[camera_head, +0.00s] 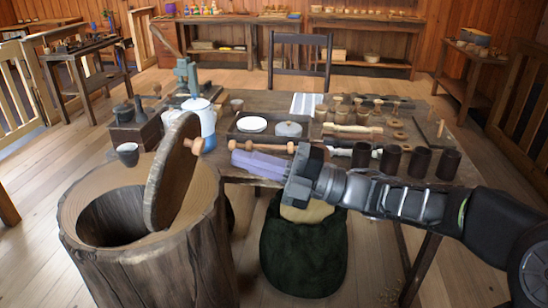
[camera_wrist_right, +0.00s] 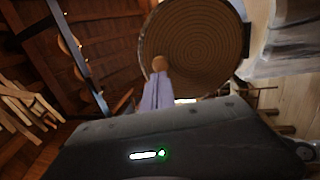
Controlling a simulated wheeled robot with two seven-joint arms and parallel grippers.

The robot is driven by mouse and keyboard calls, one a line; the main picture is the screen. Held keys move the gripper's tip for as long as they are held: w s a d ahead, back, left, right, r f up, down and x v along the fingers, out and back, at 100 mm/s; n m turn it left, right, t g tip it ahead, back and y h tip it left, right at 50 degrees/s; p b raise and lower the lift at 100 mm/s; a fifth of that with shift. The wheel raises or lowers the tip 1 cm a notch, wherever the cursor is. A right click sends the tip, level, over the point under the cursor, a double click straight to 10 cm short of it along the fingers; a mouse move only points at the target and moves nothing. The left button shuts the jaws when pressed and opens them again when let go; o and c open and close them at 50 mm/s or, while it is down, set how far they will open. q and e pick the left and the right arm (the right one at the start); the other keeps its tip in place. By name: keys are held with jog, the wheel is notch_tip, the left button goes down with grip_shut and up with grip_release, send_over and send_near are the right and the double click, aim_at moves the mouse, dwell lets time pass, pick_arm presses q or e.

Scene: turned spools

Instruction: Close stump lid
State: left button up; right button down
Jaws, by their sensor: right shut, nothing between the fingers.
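The hollow stump (camera_head: 200,258) stands at the front left, its dark opening uncovered. Its round wooden lid (camera_head: 172,180) stands raised, tilted on edge at the right side of the opening. A turned wooden knob (camera_head: 196,145) sticks out from the lid's right face. My right gripper (camera_head: 236,161), with lilac fingers, is shut and empty, pointing left at the lid just right of the knob. In the right wrist view, the ringed lid (camera_wrist_right: 200,45) fills the top middle, and the knob (camera_wrist_right: 159,63) shows just beyond the fingertips (camera_wrist_right: 157,80). I cannot tell whether they touch.
A worktable (camera_head: 255,100) behind the stump holds a blue-and-white pot (camera_head: 203,120), a dark cup (camera_head: 128,154) near the stump, a tray, wooden spools and several dark cups (camera_head: 390,160). A dark green stool (camera_head: 303,250) stands below my right arm. Floor is open at left.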

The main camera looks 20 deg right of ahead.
aim_at(203, 147)
jog(key=x, duration=0.5)
jog(key=shift+w+a, duration=0.15)
jog(key=shift+a, duration=0.05)
jog(key=shift+r, duration=0.1)
